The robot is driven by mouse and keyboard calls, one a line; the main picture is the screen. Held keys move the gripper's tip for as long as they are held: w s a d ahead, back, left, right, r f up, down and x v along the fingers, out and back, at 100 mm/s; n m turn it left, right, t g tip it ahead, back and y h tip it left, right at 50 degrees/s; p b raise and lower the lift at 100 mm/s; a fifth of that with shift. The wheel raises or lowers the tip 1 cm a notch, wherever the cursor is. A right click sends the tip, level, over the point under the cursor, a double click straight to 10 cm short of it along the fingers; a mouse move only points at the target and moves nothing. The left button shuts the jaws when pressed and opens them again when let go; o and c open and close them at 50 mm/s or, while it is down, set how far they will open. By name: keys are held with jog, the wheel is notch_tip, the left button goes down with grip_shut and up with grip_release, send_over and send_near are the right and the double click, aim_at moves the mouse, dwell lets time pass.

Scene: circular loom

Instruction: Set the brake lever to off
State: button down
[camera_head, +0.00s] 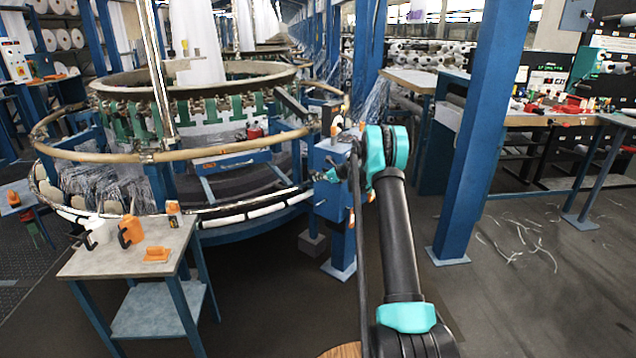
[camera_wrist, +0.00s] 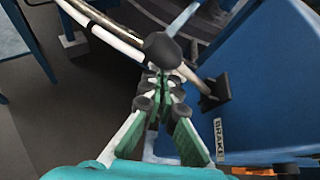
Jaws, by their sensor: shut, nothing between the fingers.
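In the wrist view, the brake lever shows as a round black knob (camera_wrist: 162,50) with a thin pale rod that seems to run down to a black mount (camera_wrist: 215,93) on a blue panel. A white "BRAKE" label (camera_wrist: 219,140) is on the panel beside my fingers. My gripper (camera_wrist: 164,78) is shut with nothing between its green-padded fingers. Its tips are right by the knob; whether they touch it I cannot tell. In the head view my gripper (camera_head: 328,175) is at the blue control post (camera_head: 333,205), and the lever is too small to make out.
The circular loom (camera_head: 200,165) with its tan ring rail stands left of and behind the post. A blue column (camera_head: 475,140) and a workbench (camera_head: 540,118) are on the right. The floor between post and column is clear.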

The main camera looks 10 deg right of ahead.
jog(key=shift+w+d+r, duration=0.1)
jog(key=shift+r, duration=0.2)
dwell(0.4)
jog(key=shift+f, duration=0.1)
notch_tip(320, 180, down, 4)
jog(key=v, duration=1)
jog(key=shift+d, duration=0.5)
